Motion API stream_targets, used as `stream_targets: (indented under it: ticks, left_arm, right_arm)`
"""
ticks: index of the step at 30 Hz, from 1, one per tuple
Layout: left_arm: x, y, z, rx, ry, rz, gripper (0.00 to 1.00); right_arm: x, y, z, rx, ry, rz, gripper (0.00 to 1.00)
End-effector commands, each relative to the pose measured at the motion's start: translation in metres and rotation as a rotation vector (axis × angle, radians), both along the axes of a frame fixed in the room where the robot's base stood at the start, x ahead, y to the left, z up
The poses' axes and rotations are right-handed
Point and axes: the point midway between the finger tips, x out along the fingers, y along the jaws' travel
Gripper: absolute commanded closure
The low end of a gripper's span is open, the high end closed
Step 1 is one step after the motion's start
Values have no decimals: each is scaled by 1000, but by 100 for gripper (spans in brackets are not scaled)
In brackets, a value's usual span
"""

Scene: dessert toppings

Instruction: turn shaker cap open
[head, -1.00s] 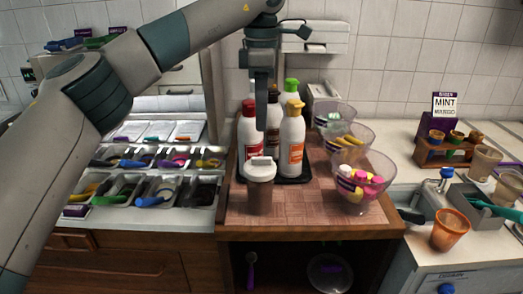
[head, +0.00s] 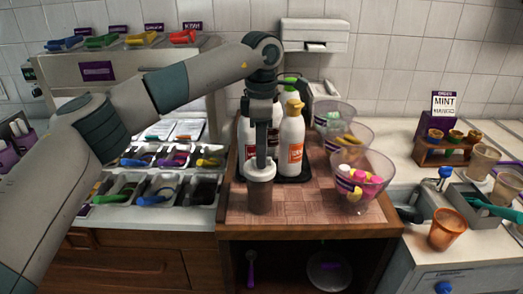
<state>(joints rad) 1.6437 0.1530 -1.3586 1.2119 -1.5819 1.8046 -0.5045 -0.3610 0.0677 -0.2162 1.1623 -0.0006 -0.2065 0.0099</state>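A shaker (head: 260,194) with a brown, see-through body and a white cap (head: 259,172) stands upright on the reddish checkered board, near its front left. My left gripper (head: 262,164) points straight down at the cap from above, its fingers reaching the cap's top. From this side the fingers overlap in one narrow column, so I cannot tell whether they are open or shut, or whether they grip the cap. My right gripper is not in view.
Bottles (head: 291,143) stand in a black tray right behind the shaker. Clear bowls (head: 362,180) of toppings line the board's right side. Metal topping bins (head: 160,188) lie to the left. The board's front is clear.

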Motion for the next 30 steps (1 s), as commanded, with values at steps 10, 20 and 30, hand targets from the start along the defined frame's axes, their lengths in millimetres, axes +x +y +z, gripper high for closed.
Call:
stream_targets:
  ticks: [10,20,30]
  left_arm:
    - [0,0,0,0,0,1,100]
    - [0,0,0,0,0,54,100]
    - [1,0,-1,0,0,259,100]
  right_arm:
    - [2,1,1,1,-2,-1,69]
    - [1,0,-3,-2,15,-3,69]
    - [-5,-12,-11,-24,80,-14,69]
